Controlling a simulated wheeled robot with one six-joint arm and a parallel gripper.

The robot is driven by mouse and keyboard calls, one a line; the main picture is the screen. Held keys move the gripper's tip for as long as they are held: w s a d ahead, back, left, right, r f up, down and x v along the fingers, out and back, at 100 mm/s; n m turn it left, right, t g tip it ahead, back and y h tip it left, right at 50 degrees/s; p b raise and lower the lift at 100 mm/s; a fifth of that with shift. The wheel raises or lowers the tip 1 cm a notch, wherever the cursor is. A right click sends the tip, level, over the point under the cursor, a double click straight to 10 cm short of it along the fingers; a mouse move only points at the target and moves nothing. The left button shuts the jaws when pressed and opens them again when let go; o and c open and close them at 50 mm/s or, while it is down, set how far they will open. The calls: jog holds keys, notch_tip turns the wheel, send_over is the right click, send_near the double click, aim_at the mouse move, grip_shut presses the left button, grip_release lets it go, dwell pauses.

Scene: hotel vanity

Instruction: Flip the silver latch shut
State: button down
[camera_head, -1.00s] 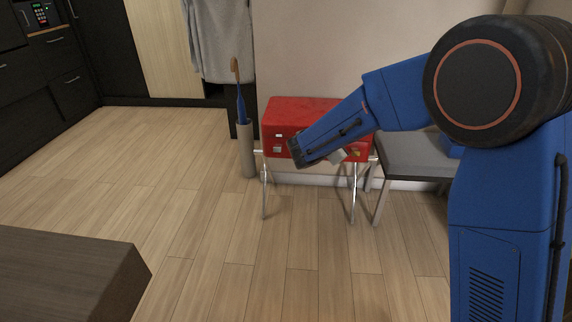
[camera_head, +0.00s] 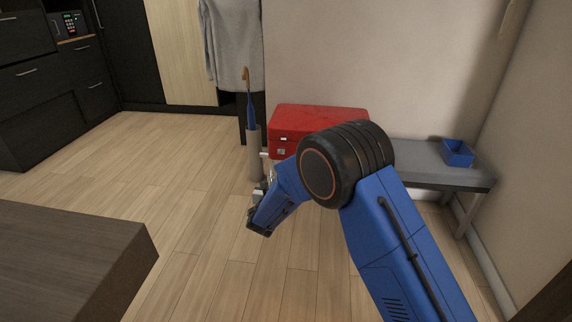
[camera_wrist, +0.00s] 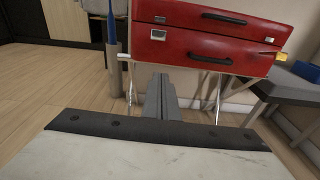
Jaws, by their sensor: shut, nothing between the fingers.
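The red case (camera_head: 300,119) rests with its lid down on a folding rack by the wall. A small silver latch (camera_wrist: 158,34) shows on the left of its front in the wrist view, with another small pale metal piece (camera_wrist: 159,20) above it on the lid. In the head view the latch (camera_head: 281,152) is tiny, and its exact position is hard to tell. A gold-coloured fitting (camera_wrist: 267,55) sticks out at the case's right. My gripper (camera_wrist: 161,80) is shut and empty, in front of and below the latch, apart from the case.
A grey umbrella stand (camera_head: 254,154) with a blue umbrella stands left of the case. A grey bench (camera_head: 415,160) with a blue tray (camera_head: 458,153) is to its right. A dark brown tabletop (camera_head: 70,250) fills the lower left. The wood floor between is clear.

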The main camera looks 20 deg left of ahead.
aim_at(282, 150)
jog(key=shift+s+a+f, duration=0.25)
jog(key=shift+a+f, duration=0.05)
jog(key=shift+w, duration=0.1)
jog(key=w+a+r, duration=0.1)
jog(key=w, duration=0.4)
jog(key=w+a+r, duration=0.1)
jog(key=w, duration=0.4)
jog(key=shift+w+a+r, duration=0.3)
jog(key=shift+w+r, duration=0.1)
